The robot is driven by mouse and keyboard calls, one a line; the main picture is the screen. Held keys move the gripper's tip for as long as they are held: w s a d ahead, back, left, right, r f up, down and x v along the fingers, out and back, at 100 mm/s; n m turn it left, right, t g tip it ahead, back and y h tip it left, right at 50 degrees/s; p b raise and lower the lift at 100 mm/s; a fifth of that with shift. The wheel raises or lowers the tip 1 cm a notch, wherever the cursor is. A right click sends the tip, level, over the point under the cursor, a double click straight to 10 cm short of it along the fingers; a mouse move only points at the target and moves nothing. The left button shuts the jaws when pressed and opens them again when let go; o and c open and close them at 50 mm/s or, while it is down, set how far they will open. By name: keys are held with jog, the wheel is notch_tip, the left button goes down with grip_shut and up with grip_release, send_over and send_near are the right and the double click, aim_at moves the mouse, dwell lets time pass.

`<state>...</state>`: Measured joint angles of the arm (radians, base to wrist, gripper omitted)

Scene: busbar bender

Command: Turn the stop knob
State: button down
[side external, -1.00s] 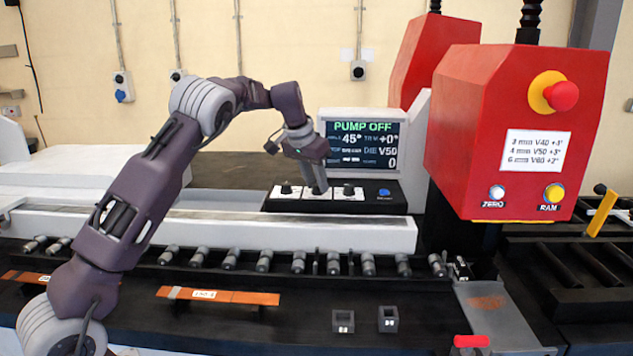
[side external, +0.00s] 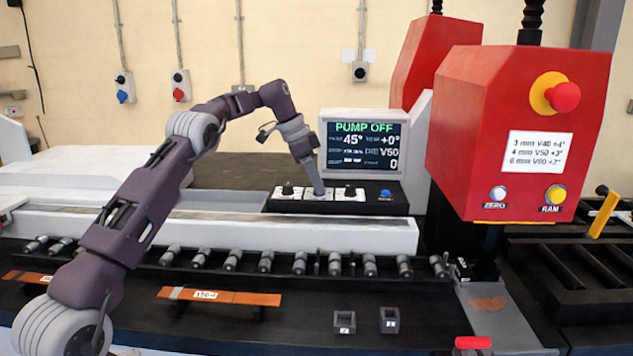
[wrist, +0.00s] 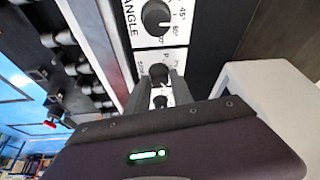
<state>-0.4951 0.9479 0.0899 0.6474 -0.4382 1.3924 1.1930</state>
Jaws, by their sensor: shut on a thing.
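The control panel below the screen carries a row of black knobs on white plates. My gripper (side external: 319,189) reaches down to the middle knob, and its fingers hide most of that knob in the side view. In the wrist view the two fingers stand on either side of a black knob (wrist: 158,71), shut on it; its label is mostly covered, with a "P" showing. I take it as the stop knob. The angle knob (wrist: 156,17) is just above it in the wrist view. Another knob (wrist: 161,101) shows between the fingers, nearer the gripper body.
The screen (side external: 362,146) reads PUMP OFF, angle 45° and trim +0°; its stop line is too small to read. In the side view, one knob (side external: 288,189) stands left of my gripper and another (side external: 350,191) right, with a blue button (side external: 385,194) beyond. The red press head (side external: 470,150) is farther right.

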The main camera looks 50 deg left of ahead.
jog(key=shift+f+m, duration=0.2)
jog(key=shift+m, duration=0.1)
dwell(0.4)
jog(key=c, duration=1.1)
grip_release()
jog(key=shift+r, duration=0.1)
jog(key=shift+r, duration=0.15)
jog(key=s+a, duration=0.2)
jog(key=s, duration=0.1)
jog(key=s+a, duration=0.5)
jog(key=s, duration=0.1)
jog(key=shift+s+a+r, duration=0.4)
